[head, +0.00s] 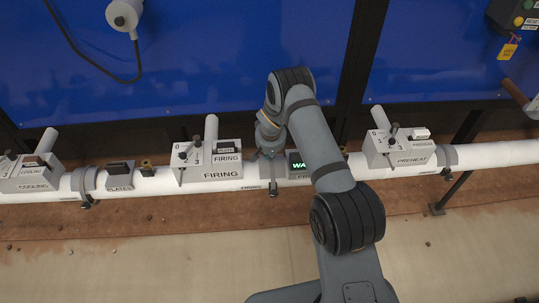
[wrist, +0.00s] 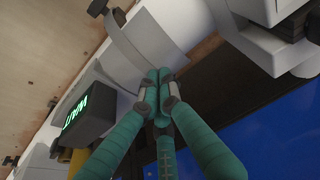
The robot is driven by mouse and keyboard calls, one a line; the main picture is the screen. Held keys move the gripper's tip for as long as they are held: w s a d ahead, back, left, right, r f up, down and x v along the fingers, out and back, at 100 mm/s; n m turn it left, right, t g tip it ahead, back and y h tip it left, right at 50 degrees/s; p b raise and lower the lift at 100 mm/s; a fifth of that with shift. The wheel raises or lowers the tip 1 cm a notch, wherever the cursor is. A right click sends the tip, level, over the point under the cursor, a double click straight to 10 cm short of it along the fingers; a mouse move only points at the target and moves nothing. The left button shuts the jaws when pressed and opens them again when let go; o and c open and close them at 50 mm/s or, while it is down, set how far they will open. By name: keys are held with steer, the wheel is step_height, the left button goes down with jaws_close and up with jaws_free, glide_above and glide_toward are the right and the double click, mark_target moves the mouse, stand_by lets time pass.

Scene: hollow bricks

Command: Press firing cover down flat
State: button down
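The grey firing box (head: 222,174) sits on the white pipe left of my gripper in the head view. A light panel marked FIRING (head: 227,158) is on its upper right, below a small dark label; I cannot tell whether the cover lies flat or stands raised. My gripper (head: 268,152) is just right of the box, above the pipe, apart from the panel. In the wrist view my gripper's teal fingers (wrist: 158,94) are together with nothing visible between them. A pale box part (wrist: 270,50) at upper right is probably the firing box.
A green-lit dark display (wrist: 78,115) stands close to my gripper; it also shows behind my arm (head: 297,163). The preheat box (head: 400,150) is to the right, the plates box (head: 119,177) and cooling box (head: 32,176) to the left. A blue panel (head: 220,60) stands behind.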

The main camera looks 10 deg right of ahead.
step_height(320, 180, down, 2)
steer(key=b, duration=0.3)
steer(key=shift+f, duration=0.15)
stand_by(0.3)
step_height(320, 180, up, 6)
steer(key=p, duration=0.3)
steer(key=shift+f, duration=0.25)
steer(key=v, duration=0.9)
steer(key=shift+b, duration=0.4)
steer(key=shift+s+f, duration=0.15)
glide_above(270, 164)
steer(key=w, duration=0.1)
step_height(270, 164, down, 9)
steer(key=shift+w+r, duration=0.1)
steer(key=shift+w+v, duration=0.15)
steer(key=shift+v, duration=1.25)
steer(key=shift+w+v, duration=0.15)
steer(key=shift+v, duration=1.3)
